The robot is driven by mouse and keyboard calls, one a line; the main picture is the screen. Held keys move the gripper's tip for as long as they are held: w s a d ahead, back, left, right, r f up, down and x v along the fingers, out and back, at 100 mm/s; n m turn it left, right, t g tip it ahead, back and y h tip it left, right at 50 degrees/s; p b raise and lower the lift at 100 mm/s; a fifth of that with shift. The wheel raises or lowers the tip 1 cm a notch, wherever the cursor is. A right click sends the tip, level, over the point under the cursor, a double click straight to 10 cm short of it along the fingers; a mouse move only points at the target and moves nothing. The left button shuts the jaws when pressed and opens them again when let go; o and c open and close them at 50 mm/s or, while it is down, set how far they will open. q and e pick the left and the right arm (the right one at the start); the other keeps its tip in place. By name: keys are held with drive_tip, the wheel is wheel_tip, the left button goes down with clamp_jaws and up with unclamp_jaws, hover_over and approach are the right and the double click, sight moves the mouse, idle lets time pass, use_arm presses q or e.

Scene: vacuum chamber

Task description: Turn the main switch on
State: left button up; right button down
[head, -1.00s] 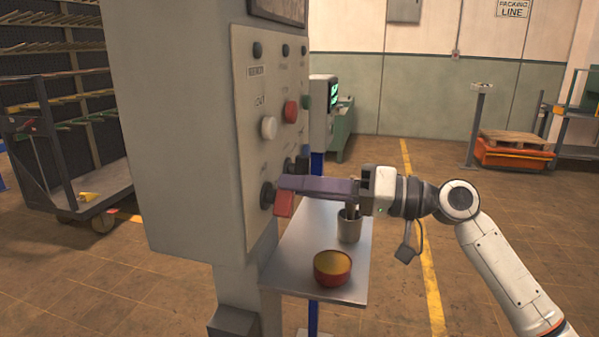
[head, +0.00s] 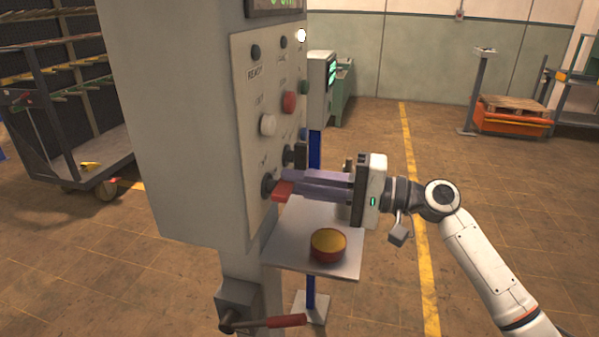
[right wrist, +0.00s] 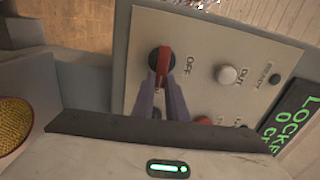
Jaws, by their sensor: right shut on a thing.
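The main switch (head: 281,191) is a rotary switch with a red handle on a dark round base, low on the face of the grey control cabinet (head: 180,130). The handle lies roughly level in the head view. In the right wrist view the red handle (right wrist: 164,60) stands beside the printed word OFF. My right gripper (head: 288,186) reaches in from the right and is shut on the handle; its purple fingers show in the right wrist view (right wrist: 161,88) and partly cover the switch. My left gripper is not in view.
A metal shelf (head: 285,250) below the panel holds a red bowl (head: 328,247) with yellow contents. A red-handled lever (head: 275,322) sticks out under the cabinet. White (head: 267,125) and red (head: 289,102) buttons are above the switch.

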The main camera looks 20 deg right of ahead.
drive_tip(key=shift+m, duration=0.4)
drive_tip(key=c, duration=1.8)
unclamp_jaws()
drive_tip(key=shift+f, duration=0.1)
drive_tip(key=shift+o, duration=0.2)
drive_tip(key=b+v, duration=0.2)
drive_tip(key=v, duration=0.8)
drive_tip(key=shift+s+d, duration=0.1)
drive_tip(key=shift+d, duration=0.05)
